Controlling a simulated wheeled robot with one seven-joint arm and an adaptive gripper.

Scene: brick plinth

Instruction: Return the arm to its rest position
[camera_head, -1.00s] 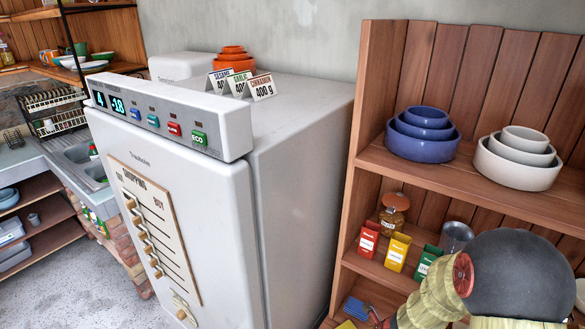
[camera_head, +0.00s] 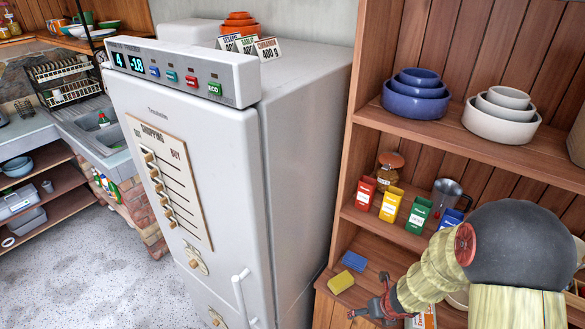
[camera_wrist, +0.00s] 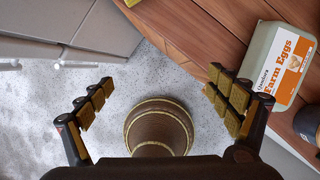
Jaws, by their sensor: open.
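My gripper (camera_head: 366,309) is low at the bottom right of the head view, in front of the wooden shelf unit (camera_head: 347,205). In the wrist view my gripper (camera_wrist: 165,98) has its two padded fingers spread wide, with nothing between them. A brown banded round shape, which I take to be part of my own body, lies below the fingers there. My arm reaches down from the right side of the head view and hides part of the lower shelf.
A white fridge (camera_head: 180,195) stands left of the shelves. A Farm Eggs carton (camera_wrist: 280,62) is close to the right finger. Blue bowls (camera_head: 415,98), white bowls (camera_head: 500,122), spice packets (camera_head: 391,203) and sponges (camera_head: 354,261) sit on the shelves. Speckled floor (camera_head: 110,275) is clear at left.

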